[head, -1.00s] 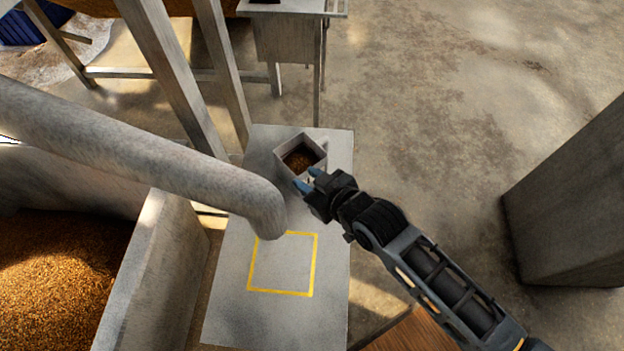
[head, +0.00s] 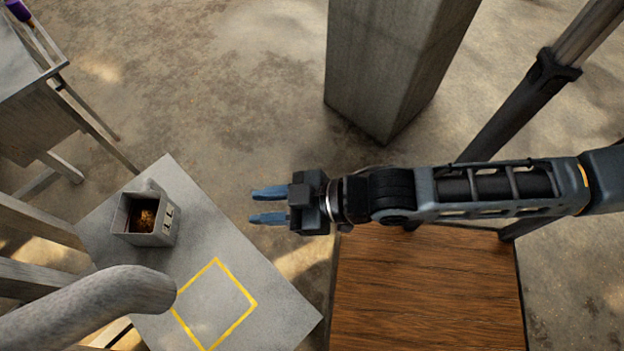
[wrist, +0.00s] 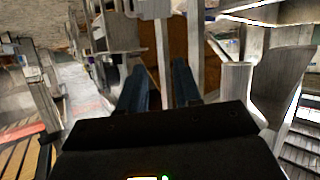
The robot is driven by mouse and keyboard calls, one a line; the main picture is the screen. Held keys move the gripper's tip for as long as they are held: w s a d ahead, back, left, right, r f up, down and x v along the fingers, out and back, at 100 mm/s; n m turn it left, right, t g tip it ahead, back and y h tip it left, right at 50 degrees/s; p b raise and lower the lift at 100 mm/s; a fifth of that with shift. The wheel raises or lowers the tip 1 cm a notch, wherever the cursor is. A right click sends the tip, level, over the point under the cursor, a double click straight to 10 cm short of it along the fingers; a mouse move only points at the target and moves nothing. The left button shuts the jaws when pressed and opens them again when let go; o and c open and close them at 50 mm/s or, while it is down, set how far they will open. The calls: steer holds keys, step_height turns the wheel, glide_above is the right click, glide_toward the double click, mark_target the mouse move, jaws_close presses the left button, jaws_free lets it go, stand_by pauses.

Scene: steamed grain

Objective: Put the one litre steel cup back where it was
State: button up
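A square grey steel container (head: 166,238) with brown grain in it stands upright on a grey metal table (head: 262,300) in the head view. It is the only cup-like thing I see clearly, and I cannot tell if it is the one litre cup. A rounded grey part shows at its far rim. A yellow square outline (head: 248,301) on the tabletop near it is empty in its visible part. My gripper (head: 268,205) is open and empty, to the right of the container and apart from it. Its two blue fingers also show spread in the wrist view (wrist: 160,85).
A thick grey pipe (head: 95,305) reaches over the table's left side. A wooden top (head: 430,290) lies below my arm. A concrete pillar (head: 390,65) stands behind. Another grey table (head: 35,95) is at upper left. Open floor (head: 230,70) lies between.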

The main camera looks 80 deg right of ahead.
steer(key=s+a+r+m+t+h, duration=0.1)
steer(key=s+r, duration=0.9)
steer(key=r, duration=0.2)
steer(key=shift+s+r+m, duration=0.3)
steer(key=shift+s+m, duration=0.05)
steer(key=shift+m, duration=0.05)
